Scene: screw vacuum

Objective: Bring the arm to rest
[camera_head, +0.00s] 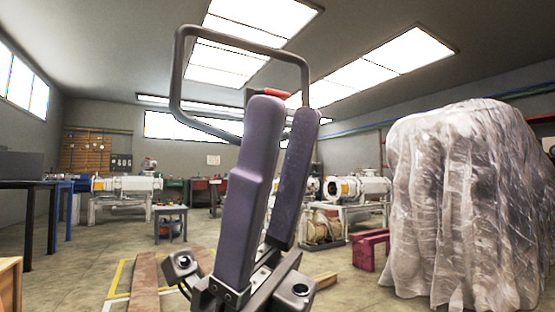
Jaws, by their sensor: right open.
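My right gripper (284,108) rises in the middle of the head view, close to the camera, with two long purple-grey fingers pointing up. The fingers are apart, with a narrow gap between them as seen from here. A dark grey tubular loop (240,37) shows above and behind the fingers, with a small red part (275,93) near the fingertips. The fingers cover part of the loop, and I cannot tell whether it touches them. My left gripper is not in this view.
A large object under a translucent plastic sheet (455,205) stands on the right. White machines (125,184) stand at the back on both sides. A dark table (28,184) is at the left edge. Timber (147,280) lies on the floor, with open floor to its left.

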